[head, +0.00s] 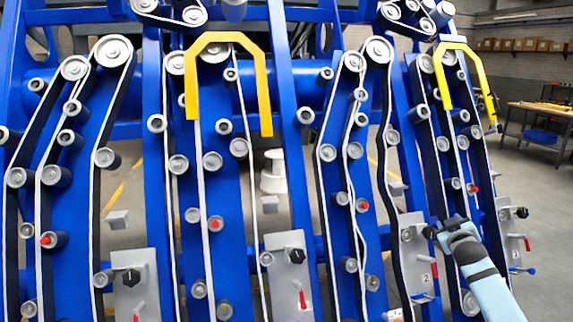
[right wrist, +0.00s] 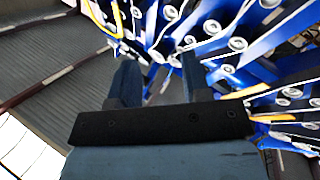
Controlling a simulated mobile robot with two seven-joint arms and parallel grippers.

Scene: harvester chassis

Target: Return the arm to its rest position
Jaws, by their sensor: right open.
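My right gripper (head: 447,230) is in the lower right of the head view, in front of the right part of the blue harvester chassis (head: 290,75). It also shows in the right wrist view (right wrist: 157,75), where its two fingers stand apart with nothing between them. The chassis pulleys and belts lie beyond the fingertips there. I cannot tell whether the gripper touches the chassis. My left gripper is in neither view.
Grey plates with red handles (head: 415,258) sit low on the chassis near my right gripper. Yellow guards (head: 262,90) arch over the upper belts. A workbench (head: 545,112) stands at the far right, with open floor (head: 545,215) in front of it.

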